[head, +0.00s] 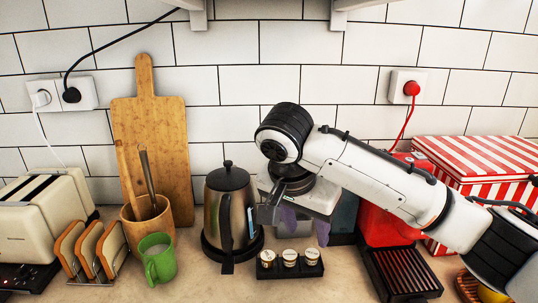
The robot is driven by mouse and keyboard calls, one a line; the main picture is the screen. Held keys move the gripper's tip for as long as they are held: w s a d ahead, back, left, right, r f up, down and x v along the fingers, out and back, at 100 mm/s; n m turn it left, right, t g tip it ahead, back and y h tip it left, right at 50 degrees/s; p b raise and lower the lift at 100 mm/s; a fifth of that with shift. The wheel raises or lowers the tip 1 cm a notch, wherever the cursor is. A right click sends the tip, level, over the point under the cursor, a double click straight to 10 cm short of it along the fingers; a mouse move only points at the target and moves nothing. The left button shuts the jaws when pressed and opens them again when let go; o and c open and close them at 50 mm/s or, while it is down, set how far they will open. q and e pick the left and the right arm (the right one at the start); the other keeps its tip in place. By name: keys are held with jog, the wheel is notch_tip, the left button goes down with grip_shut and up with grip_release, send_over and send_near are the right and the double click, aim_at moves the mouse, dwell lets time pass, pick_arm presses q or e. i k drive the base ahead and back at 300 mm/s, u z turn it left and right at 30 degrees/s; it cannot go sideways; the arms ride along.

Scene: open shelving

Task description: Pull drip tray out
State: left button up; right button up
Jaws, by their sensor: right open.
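The drip tray (402,272) is a dark slatted tray at the lower right, at the foot of the red coffee machine (382,218). It appears to sit in place in front of the machine. My right gripper (305,226) hangs down from my white arm, left of the machine and behind the small black holder. Its purple-tinted fingers are apart, with nothing seen between them. It is clear of the drip tray. My left gripper is not in view.
A black holder with small jars (290,265) stands below my gripper. A kettle (228,210), green mug (157,258), toast rack (92,250) and toaster (42,215) fill the left. A red-striped box (478,160) stands behind my arm. Bare counter lies before the kettle.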

aim_at(405, 278)
jog(key=k, duration=0.95)
